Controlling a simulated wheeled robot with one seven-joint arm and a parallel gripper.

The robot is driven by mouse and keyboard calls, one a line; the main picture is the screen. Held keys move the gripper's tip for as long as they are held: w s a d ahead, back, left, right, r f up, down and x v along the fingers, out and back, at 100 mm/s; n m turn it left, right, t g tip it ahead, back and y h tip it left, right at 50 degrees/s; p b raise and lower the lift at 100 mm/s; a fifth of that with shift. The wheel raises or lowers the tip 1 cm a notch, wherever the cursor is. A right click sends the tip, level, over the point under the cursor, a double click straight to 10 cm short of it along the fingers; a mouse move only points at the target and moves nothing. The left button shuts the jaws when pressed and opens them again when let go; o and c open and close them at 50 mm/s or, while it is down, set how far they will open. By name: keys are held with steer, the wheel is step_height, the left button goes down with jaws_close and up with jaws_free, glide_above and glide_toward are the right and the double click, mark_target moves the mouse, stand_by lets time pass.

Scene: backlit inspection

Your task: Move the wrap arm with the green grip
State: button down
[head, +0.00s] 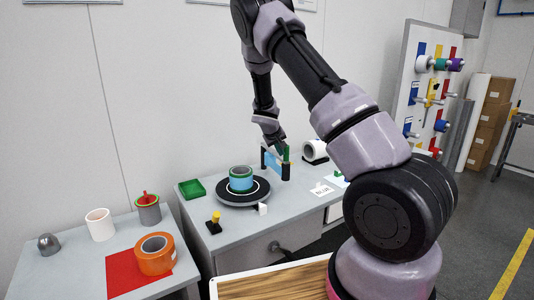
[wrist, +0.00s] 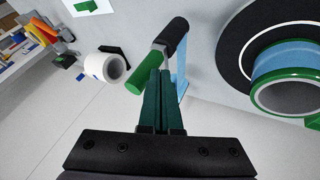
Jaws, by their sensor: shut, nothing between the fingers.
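The black turntable (head: 233,203) carries a blue roll with green bands (head: 241,183).
A white roll (head: 311,151) lies right of the wrap arm. A green tray (head: 191,188), a yellow-topped black piece (head: 214,222) and a small white block (head: 263,209) are around the turntable. An orange tape roll (head: 155,260) sits on a red mat (head: 118,275) at left.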

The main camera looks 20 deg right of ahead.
steer(key=d, duration=0.4)
steer(key=shift+w+d, duration=0.2)
steer(key=shift+d, duration=0.2)
